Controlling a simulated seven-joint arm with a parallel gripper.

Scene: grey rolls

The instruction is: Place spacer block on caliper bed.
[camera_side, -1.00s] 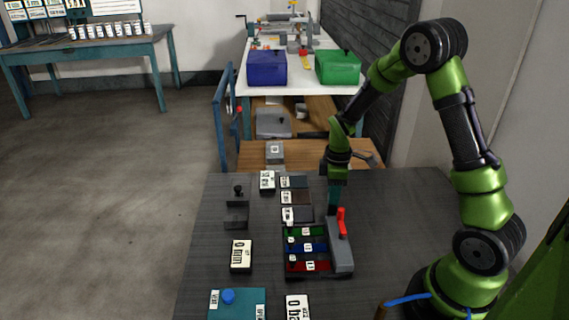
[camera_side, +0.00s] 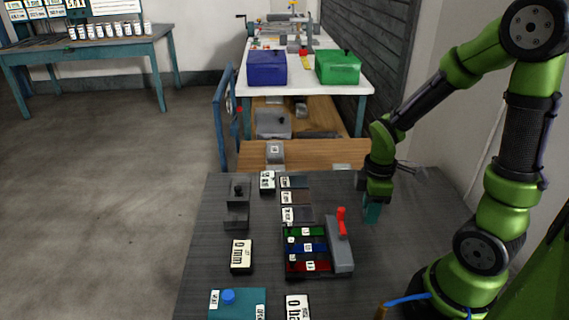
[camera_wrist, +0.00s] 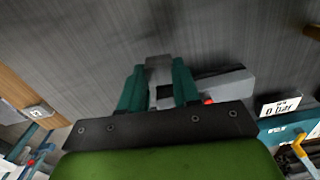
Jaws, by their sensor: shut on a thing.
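My gripper (camera_side: 371,212) is at the right of the dark table in the side view, low over it and to the right of the grey lever device. Its teal fingers (camera_wrist: 158,88) are shut on a small grey block (camera_wrist: 159,66), which I take to be the spacer block; in the side view the fingers hide it. A dark grey stepped fixture with a black knob (camera_side: 237,217), which looks like the caliper bed, stands at the table's left, well apart from my gripper. Nothing is seen lying on its lower part.
A rack with green, blue and red strips (camera_side: 307,247) and a grey device with a red lever (camera_side: 340,258) stand between gripper and fixture. Labelled dark plates (camera_side: 300,198) lie behind the rack. A 0 mm display (camera_side: 241,256) and teal box (camera_side: 250,303) are nearer the front.

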